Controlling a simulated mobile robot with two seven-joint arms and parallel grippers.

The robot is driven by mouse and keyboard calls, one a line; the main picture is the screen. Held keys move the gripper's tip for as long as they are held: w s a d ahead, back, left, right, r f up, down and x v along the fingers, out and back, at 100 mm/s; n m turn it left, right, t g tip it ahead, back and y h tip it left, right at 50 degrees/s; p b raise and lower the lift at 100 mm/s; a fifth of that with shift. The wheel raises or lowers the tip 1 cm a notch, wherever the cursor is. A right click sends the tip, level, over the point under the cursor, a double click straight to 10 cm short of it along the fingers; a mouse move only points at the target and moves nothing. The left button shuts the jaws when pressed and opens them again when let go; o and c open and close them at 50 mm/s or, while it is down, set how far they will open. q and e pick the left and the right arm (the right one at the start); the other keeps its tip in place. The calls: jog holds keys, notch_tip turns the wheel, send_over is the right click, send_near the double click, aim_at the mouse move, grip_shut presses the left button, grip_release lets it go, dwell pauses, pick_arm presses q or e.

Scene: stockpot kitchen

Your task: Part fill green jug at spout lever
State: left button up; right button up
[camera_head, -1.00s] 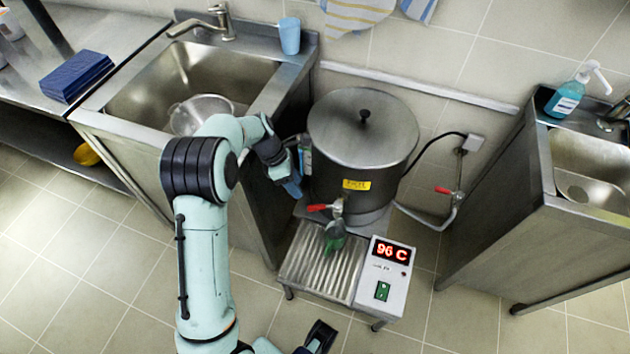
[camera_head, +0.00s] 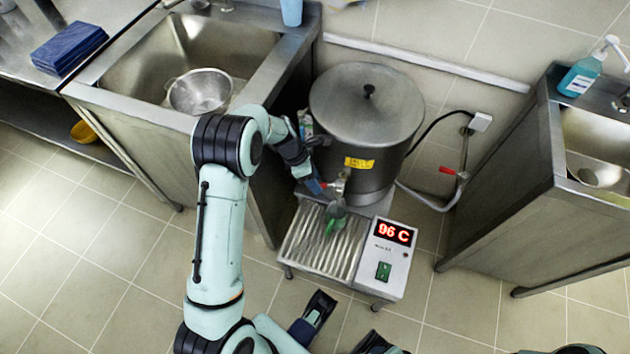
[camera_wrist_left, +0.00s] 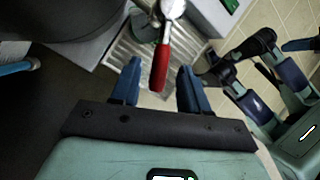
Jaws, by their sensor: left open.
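The green jug (camera_head: 335,222) stands on the ribbed drip tray (camera_head: 303,262) under the spout of the large steel urn (camera_head: 350,135). Its contents cannot be made out. The spout's red lever (camera_wrist_left: 160,62) reaches down between the fingers of my left gripper (camera_wrist_left: 160,88) in the left wrist view. The fingers are apart, one on each side of it, with a gap visible. In the head view my left gripper (camera_head: 316,187) is at the lever, left of the tap, and partly hides it. My right arm's dark end (camera_head: 316,312) shows low in the head view; its jaws are unclear.
A control box (camera_head: 385,262) reading 96 C sits right of the drip tray. A sink with a colander (camera_head: 199,91) is at the left. A second sink cabinet (camera_head: 520,190) is at the right. A pipe with another red valve handle (camera_head: 447,170) runs behind the urn.

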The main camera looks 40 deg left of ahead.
pick_arm(q)
jog(key=shift+d+f, duration=0.15)
jog(key=shift+f, duration=0.15)
grip_shut()
jog(key=shift+w, duration=0.15)
